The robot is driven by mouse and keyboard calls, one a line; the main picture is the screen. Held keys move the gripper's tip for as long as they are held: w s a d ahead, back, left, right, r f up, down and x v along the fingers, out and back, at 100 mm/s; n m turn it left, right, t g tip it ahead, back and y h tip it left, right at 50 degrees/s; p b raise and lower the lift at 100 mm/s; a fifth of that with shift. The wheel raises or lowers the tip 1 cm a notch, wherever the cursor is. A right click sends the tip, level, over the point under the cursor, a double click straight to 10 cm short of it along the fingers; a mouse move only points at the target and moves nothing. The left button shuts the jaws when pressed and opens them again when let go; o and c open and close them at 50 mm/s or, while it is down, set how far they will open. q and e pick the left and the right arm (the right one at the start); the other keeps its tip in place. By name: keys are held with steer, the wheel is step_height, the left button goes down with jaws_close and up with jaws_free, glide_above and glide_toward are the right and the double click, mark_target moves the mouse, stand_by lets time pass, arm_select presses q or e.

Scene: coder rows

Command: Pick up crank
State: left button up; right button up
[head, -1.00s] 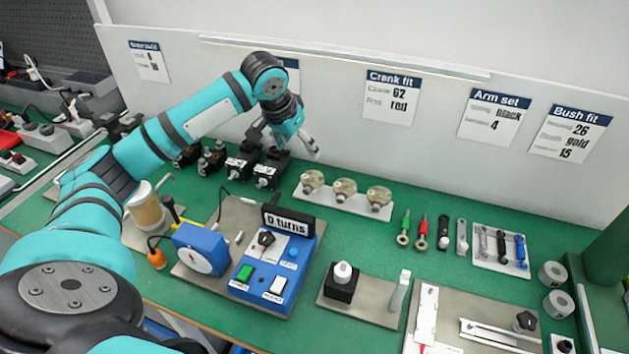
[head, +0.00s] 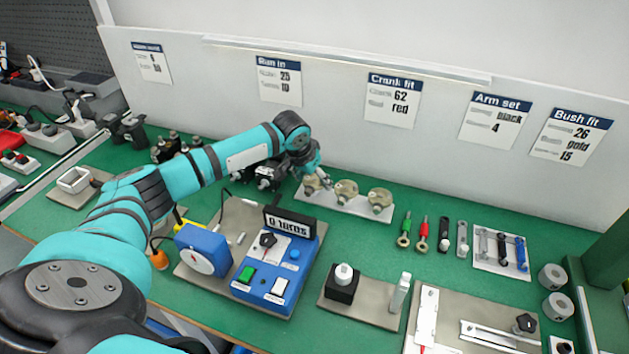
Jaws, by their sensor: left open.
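Three brass-coloured cranks stand in a row on a white rack (head: 358,208) behind the middle of the bench. They are the left crank (head: 310,184), the middle crank (head: 346,191) and the right crank (head: 380,199). My left gripper (head: 318,181) is open at the left crank, low and just above or beside it. It partly covers that crank; whether the fingers touch it or stand around it, I cannot tell. Any numbers on the cranks are too small to read. A "Crank fit" sheet (head: 392,97) on the wall reads 62 and red. My right gripper is not in view.
A blue test box (head: 272,268) with a "0 turns" display stands in front of the rack. Black motor-like parts (head: 265,178) stand left of it. Bare green bench lies between rack and fixtures.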

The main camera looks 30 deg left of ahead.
arm_select(q)
steer(key=c, duration=1)
